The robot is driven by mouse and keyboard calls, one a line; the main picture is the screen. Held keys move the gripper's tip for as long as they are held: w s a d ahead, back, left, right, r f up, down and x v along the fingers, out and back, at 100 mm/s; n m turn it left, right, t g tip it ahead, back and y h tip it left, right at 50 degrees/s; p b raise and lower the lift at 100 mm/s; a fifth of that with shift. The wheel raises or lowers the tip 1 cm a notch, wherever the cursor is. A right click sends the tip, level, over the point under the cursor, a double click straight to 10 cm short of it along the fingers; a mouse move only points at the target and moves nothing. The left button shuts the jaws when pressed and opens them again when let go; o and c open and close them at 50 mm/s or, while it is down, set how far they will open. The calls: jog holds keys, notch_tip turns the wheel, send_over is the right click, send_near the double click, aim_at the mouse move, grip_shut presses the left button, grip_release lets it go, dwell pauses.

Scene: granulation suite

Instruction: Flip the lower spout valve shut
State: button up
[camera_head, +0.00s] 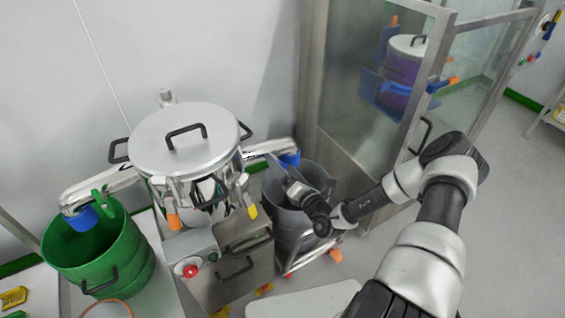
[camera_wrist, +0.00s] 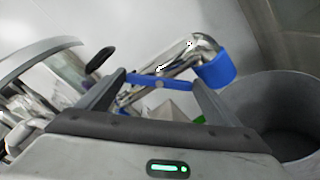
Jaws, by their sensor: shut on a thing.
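A steel lidded vessel (camera_head: 183,140) has a spout on each side. The right spout (camera_head: 268,149) ends in a blue collar (camera_head: 290,159) above a grey bin; the collar also shows in the wrist view (camera_wrist: 217,70). A flat blue valve lever (camera_wrist: 160,82) lies across this spout. My gripper (camera_wrist: 158,88) is shut on the lever, one finger at each end of it. In the head view my gripper (camera_head: 274,166) is beside the right spout, and its fingers hide the lever. The left spout (camera_head: 98,184) has a green handle (camera_head: 103,203) and a blue collar (camera_head: 82,217).
The grey bin (camera_head: 287,220) stands on a wheeled trolley below my gripper. A green drum (camera_head: 130,262) is under the left spout. A control box with a red button (camera_head: 190,271) is at the vessel's front. A glass-panelled cabinet (camera_head: 352,110) stands behind my arm.

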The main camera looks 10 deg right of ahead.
jog(key=m+p, duration=0.1)
jog(key=m, duration=0.3)
jog(key=shift+m, duration=0.3)
jog(key=shift+f+m+p, duration=0.15)
jog(key=shift+m+p, duration=0.35)
jog(key=shift+m, duration=1.4)
jog(key=o, duration=0.9)
jog(key=v, duration=1.7)
jog(key=shift+s+p, duration=0.2)
jog(key=shift+p, duration=0.2)
